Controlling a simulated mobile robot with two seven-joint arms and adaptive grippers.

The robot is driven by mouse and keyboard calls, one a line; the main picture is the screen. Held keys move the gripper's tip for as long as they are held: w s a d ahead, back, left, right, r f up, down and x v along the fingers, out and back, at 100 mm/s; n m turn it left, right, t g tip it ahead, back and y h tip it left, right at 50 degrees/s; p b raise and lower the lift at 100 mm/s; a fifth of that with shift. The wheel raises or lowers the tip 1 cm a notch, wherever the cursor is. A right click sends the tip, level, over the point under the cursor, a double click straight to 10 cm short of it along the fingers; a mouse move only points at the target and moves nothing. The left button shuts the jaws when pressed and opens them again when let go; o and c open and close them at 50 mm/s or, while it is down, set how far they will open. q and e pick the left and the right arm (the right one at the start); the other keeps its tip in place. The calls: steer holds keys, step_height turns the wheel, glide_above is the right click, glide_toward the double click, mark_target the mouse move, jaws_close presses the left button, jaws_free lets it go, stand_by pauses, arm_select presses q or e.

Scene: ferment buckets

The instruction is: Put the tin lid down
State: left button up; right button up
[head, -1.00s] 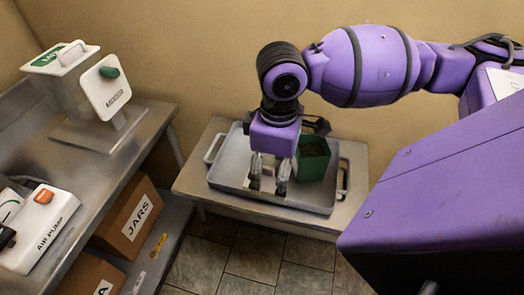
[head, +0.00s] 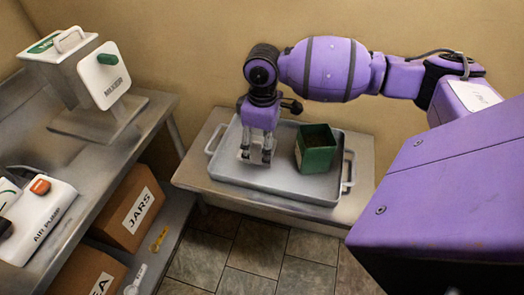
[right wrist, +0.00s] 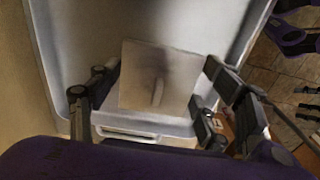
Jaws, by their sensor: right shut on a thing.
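The green tin (head: 316,151) stands upright and open-topped in the right part of a grey tray (head: 290,190). My right gripper (head: 256,158) points down over the left part of the tray, apart from the tin. It is shut on the tin lid, a pale square plate with a small upright handle, seen between the fingers in the right wrist view (right wrist: 140,88). The fingertips meet the lid at its opposite sides. In the head view the fingers mostly hide the lid. I cannot tell whether the lid touches the tray floor. My left gripper is not in the head view.
The tray, with raised rim and end handles, sits on a low table (head: 192,178) against the wall. A JARS box (head: 125,215) is below. Tiled floor lies in front.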

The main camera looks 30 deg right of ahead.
mark_target(262, 149)
steer(key=shift+f, duration=1.5)
steer(key=shift+s+f, duration=0.1)
steer(key=shift+f, duration=0.1)
steer(key=shift+f, duration=0.25)
steer(key=o, duration=1)
steer(key=shift+o, duration=0.2)
step_height(262, 149, up, 13)
steer(key=shift+p, duration=0.4)
steer(key=shift+f, duration=0.1)
